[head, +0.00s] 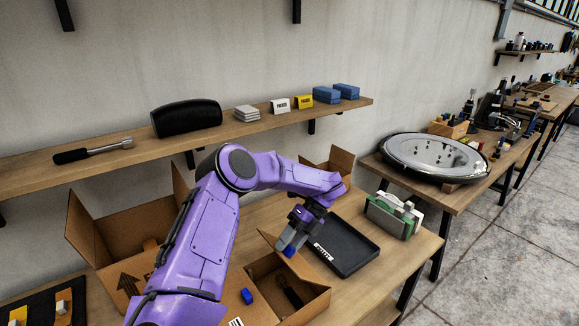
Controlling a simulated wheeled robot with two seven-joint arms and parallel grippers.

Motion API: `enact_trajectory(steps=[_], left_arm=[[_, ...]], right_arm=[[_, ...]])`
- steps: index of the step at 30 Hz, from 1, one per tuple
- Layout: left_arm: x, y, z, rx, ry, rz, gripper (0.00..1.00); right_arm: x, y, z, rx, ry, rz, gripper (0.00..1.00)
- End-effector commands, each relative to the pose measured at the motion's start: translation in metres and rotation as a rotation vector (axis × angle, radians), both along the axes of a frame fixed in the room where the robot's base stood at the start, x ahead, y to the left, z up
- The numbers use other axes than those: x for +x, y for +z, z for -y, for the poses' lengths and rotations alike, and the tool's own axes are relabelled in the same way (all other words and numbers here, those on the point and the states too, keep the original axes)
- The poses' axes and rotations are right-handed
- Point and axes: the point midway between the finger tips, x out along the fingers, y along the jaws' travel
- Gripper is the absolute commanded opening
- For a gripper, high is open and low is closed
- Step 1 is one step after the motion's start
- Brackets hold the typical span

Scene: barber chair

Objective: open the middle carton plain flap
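A brown cardboard carton (315,303) stands at the front of the table, its top at least partly open, with a dark tool (289,292) inside. One of its flaps (268,239) stands up at the back, beside my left gripper (287,249). The gripper points down over the carton's back edge, with blue at its fingertips. Whether its fingers touch the flap or are closed is too small to tell. A small blue piece (247,296) shows at the carton's left side. My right gripper is not in view.
A larger open carton (88,235) stands at the left, partly behind my arm. Another carton's flaps (341,161) rise behind the arm. A black tray (345,250) lies just right of the gripper. A wall shelf (225,131) runs above.

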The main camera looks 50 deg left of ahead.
Motion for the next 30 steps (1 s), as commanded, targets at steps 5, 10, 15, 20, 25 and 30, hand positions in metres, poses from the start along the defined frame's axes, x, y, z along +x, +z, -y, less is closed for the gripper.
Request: enact_trajectory(steps=[5,10,15,20,25,30], left_arm=[[0.003,0.003,0.001,0.001,0.000,0.000,0.47],[0.013,0.013,0.000,0.003,0.000,-0.001,0.47],[0.023,0.023,0.001,0.002,0.001,-0.001,0.47],[0.033,0.032,0.002,0.003,0.000,0.000,0.47],[0.044,0.042,0.002,0.002,0.001,-0.001,0.47],[0.054,0.051,0.003,0.002,0.001,0.000,0.47]], right_arm=[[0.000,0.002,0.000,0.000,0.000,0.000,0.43],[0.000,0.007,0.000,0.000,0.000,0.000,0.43],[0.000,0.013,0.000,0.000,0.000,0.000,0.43],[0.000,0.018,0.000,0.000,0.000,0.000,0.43],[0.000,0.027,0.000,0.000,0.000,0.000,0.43],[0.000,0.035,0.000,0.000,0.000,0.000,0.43]])
